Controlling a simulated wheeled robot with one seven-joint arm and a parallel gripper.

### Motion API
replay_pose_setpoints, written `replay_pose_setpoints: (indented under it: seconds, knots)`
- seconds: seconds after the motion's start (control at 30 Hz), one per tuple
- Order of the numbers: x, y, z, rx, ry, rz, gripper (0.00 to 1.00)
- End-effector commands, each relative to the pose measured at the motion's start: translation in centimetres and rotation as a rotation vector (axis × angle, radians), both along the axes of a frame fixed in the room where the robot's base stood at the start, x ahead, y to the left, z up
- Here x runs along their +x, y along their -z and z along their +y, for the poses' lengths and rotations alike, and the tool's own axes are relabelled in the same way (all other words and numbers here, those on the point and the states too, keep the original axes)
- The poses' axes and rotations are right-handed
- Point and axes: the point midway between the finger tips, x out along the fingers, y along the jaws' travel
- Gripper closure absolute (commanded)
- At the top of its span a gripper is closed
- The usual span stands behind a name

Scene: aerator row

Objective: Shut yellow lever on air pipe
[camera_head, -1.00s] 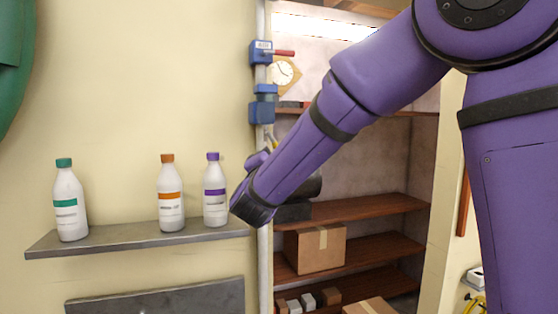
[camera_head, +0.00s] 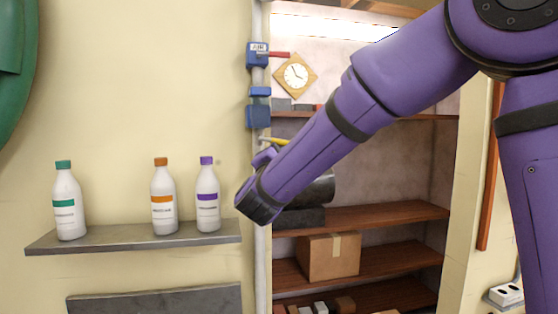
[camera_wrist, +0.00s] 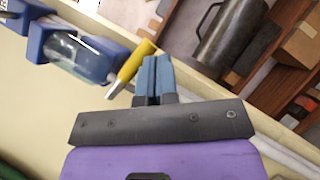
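The yellow lever (camera_head: 274,141) sticks out to the right from the vertical air pipe (camera_head: 261,180), just above my forearm's end in the head view. In the wrist view the yellow lever (camera_wrist: 131,66) lies slanted, just left of my gripper's fingers. My gripper (camera_wrist: 154,76) has two blue fingers close together, with nothing seen between them. Whether the left finger touches the lever I cannot tell. In the head view my own arm hides the fingers.
Above on the pipe are a blue valve labelled AIR with a red lever (camera_head: 279,54) and a blue unit (camera_head: 258,112). A wall shelf (camera_head: 130,240) with bottles is on the left. Wooden shelves with a dark cylinder (camera_head: 322,188) and a carton (camera_head: 328,256) are behind the arm.

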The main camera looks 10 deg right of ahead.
Motion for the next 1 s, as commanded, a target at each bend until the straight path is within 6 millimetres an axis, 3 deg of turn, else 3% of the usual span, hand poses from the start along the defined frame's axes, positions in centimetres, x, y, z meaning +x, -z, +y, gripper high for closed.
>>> replay_pose_setpoints:
  seconds: [1.0]
  knots:
    - [-0.01,-1.05,-0.7,0.001,0.0,0.0,1.0]
